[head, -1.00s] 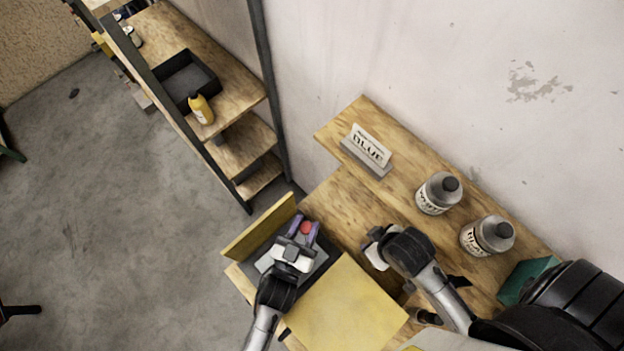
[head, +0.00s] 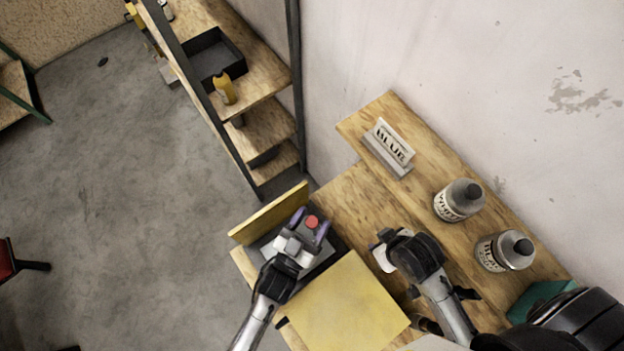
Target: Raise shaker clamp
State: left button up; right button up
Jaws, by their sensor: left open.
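The shaker, as far as I can tell, is the machine on the bench with a yellow upright panel (head: 270,214), a flat yellow panel (head: 347,305) and a dark recess between them. A round red knob (head: 312,222) shows in that recess; I cannot tell whether it belongs to the clamp. My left gripper (head: 309,226) is open over the recess, its purple-edged fingers on either side of the red knob. Contact cannot be made out. The gripper and wrist hide much of what is below. My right gripper (head: 378,251) hangs over the bench, right of the shaker, its fingers unclear.
A white-labelled bottle (head: 459,200) and another bottle (head: 504,251) stand farther right, near a teal box (head: 541,297). A shelf with a black tray (head: 214,62) and yellow bottle (head: 224,88) is behind left.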

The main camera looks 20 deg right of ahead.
pick_arm(q)
jog(key=v, duration=1.2)
jog(key=shift+p, duration=0.45)
